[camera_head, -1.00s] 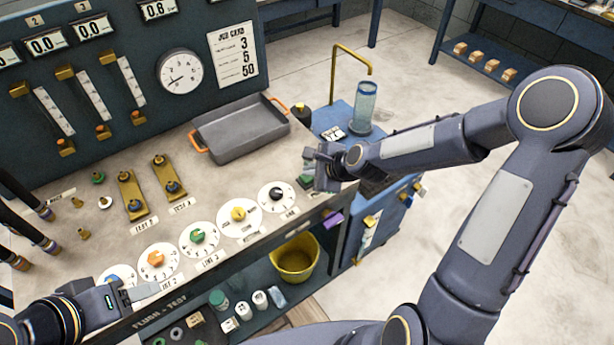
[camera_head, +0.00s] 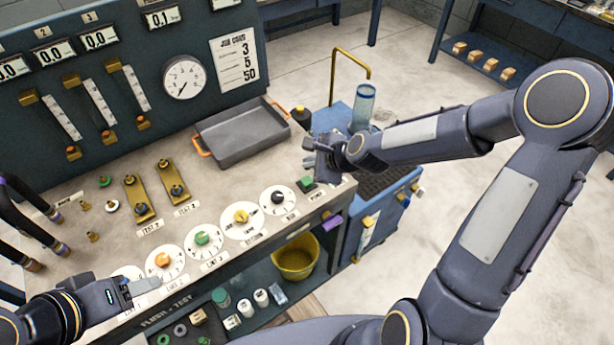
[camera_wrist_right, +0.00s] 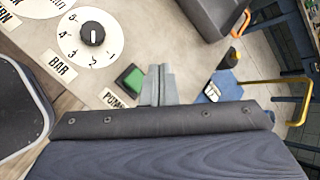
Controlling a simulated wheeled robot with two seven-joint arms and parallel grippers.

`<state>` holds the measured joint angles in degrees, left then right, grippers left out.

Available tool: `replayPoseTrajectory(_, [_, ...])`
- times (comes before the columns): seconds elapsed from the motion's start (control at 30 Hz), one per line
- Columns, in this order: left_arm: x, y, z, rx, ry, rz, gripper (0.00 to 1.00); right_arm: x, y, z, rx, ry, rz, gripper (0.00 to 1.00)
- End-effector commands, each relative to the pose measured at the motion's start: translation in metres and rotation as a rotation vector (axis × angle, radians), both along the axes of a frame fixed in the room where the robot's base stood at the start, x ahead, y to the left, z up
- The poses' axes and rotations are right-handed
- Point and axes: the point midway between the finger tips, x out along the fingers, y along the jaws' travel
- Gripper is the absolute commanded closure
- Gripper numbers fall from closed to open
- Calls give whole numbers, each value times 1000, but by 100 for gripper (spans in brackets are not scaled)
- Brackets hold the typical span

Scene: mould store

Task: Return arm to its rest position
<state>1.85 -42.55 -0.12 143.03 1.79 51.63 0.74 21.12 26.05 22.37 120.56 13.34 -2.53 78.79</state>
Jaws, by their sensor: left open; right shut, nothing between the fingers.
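My right arm reaches in from the right in the head view, and its gripper (camera_head: 314,158) hangs above the right end of the bench. It is shut and empty. In the right wrist view, the shut fingers (camera_wrist_right: 157,85) sit beside a green push button (camera_wrist_right: 131,77), close to it in the picture; whether they touch it I cannot tell. The button also shows in the head view (camera_head: 306,183). My left gripper (camera_head: 143,288) is open and empty at the lower left, over the bench's front edge by the leftmost dials.
Several dials stand along the bench front, including a black-knobbed one (camera_head: 278,198). A grey tray (camera_head: 243,140) lies behind them. A blue cart with a clear cylinder (camera_head: 362,108) and brass pipe (camera_head: 334,75) stands right. A yellow bucket (camera_head: 296,258) sits below. Floor beyond is clear.

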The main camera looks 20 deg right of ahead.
Motion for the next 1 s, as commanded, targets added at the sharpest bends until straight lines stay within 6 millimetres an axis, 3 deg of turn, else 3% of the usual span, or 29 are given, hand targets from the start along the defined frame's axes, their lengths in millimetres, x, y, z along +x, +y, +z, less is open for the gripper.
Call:
replayPoseTrajectory(0.03, [0, 0, 8, 0, 0, 0, 47, 0, 0, 10, -1, -1, 0, 100])
replayPoseTrajectory(0.2, [0, 0, 19, 0, 0, 0, 47, 0, 0, 24, 0, 0, 0, 100])
replayPoseTrajectory(0.77, [0, 0, 18, 0, 0, 0, 47, -1, 0, 25, -7, -3, 6, 100])
replayPoseTrajectory(0.87, [0, 0, 18, 0, 0, 0, 47, -9, -4, 36, -63, -29, 66, 100])
replayPoseTrajectory(1.0, [0, 0, 18, 0, 0, 0, 47, -45, -15, 71, -263, -107, 279, 100])
